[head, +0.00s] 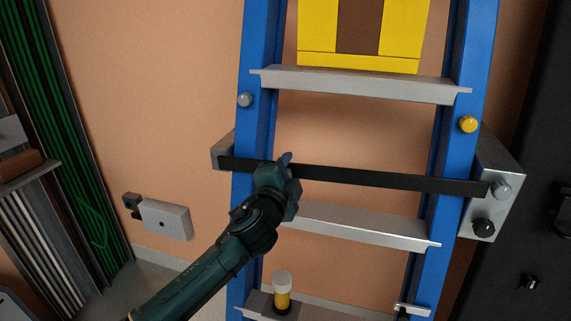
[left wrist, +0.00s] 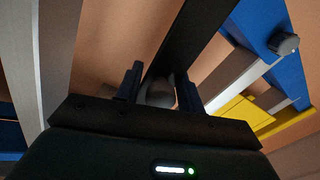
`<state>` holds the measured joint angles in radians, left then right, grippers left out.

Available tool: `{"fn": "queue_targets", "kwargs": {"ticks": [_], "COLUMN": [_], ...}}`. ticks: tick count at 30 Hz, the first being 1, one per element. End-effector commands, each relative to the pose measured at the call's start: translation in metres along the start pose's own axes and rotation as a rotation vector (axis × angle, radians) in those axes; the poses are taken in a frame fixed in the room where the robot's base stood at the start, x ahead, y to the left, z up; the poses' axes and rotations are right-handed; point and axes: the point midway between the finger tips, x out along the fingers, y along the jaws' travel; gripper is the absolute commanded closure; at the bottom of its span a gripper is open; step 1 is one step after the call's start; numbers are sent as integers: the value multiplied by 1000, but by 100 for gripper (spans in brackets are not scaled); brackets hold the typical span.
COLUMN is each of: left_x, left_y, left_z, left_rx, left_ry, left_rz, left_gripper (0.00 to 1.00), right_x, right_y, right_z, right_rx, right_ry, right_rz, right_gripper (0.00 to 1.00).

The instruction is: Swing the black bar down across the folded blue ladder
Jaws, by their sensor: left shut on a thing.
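The black bar (head: 400,180) lies nearly level across the front of the blue ladder (head: 256,150). Its right end meets a round knob on the grey right bracket (head: 505,165). Its left end overlaps the grey left bracket (head: 222,150); I cannot tell if it is seated there. My right gripper is out of view.
A yellow and brown panel (head: 400,35) shows behind the upper ladder. A grey wall box (head: 165,218) is at the left, beside a rack with green cables (head: 60,120). A black cabinet (head: 530,100) stands at the right. A yellow, white-capped post (head: 282,290) is low on the ladder.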

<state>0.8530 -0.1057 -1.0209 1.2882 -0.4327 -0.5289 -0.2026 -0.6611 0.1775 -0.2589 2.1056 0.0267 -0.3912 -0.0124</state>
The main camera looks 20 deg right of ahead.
Motion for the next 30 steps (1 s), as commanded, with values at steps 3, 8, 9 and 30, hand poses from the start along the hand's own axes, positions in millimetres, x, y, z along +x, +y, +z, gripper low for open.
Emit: {"fn": "queue_targets", "kwargs": {"ticks": [3, 8, 9, 30], "left_x": [-1, -1, -1, 0], "left_y": [11, 15, 15, 15], "left_z": [0, 1, 2, 4], "left_rx": [29, 57, 61, 71], "left_ry": [6, 5, 5, -1], "left_rz": [7, 6, 6, 6], "left_gripper": [100, 100, 100, 54], "right_x": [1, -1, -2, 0], "right_y": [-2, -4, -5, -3], "right_z": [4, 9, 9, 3], "right_rx": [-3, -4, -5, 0], "right_ry": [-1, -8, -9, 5], "right_rz": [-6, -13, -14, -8], "right_gripper": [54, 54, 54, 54]}}
